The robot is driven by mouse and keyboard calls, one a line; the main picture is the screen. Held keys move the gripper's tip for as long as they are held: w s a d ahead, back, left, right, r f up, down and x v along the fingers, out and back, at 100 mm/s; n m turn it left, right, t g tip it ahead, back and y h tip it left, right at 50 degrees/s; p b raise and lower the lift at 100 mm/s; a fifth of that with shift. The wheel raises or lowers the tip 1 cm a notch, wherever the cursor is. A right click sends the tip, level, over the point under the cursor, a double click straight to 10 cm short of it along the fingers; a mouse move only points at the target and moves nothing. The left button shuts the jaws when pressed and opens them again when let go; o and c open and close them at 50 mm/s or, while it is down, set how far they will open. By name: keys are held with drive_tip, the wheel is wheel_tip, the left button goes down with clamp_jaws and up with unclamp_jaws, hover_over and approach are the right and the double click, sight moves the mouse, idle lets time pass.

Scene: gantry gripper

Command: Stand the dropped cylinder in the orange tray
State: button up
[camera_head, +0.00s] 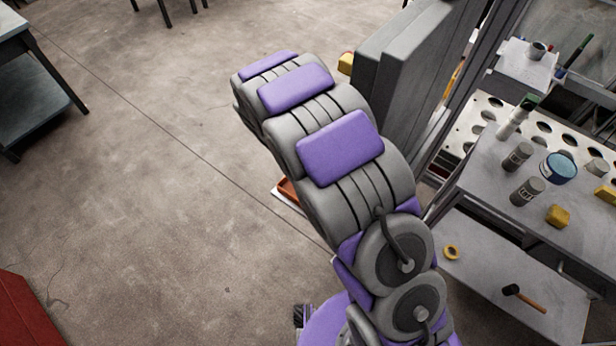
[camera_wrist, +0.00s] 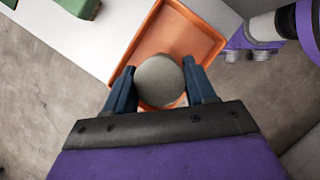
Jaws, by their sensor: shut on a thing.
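In the wrist view my gripper (camera_wrist: 160,88) is shut on a grey cylinder (camera_wrist: 159,78), with one dark finger on each side of it. I see the cylinder's round end face. The orange tray (camera_wrist: 188,38) lies beyond and beneath the cylinder in this view. The cylinder overlaps the near part of the tray, and I cannot tell whether it touches the tray floor. In the head view only a small orange corner of the tray (camera_head: 288,192) shows beside my arm. My arm hides the gripper and the cylinder there.
The tray lies on a white surface (camera_wrist: 95,42) with a green object (camera_wrist: 78,6) at its far left. In the head view a workbench at right holds grey cylinders (camera_head: 517,157), a blue-topped can (camera_head: 558,168) and yellow blocks (camera_head: 558,215). The floor at left is mostly clear.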

drive_tip(key=x, duration=0.3)
drive_tip(key=shift+a+f, duration=0.1)
drive_tip(key=o, duration=1)
drive_tip(key=shift+s+a, duration=0.1)
drive_tip(key=o, duration=0.4)
drive_tip(key=shift+a, duration=0.35)
drive_tip(key=shift+o, duration=0.2)
drive_tip(key=shift+d, duration=0.15)
drive_tip(key=shift+d, duration=0.1)
drive_tip(key=shift+r, duration=0.45)
drive_tip(key=p+v, duration=0.1)
drive_tip(key=v, duration=1)
drive_tip(key=shift+p, duration=0.35)
drive_tip(key=shift+f, duration=0.1)
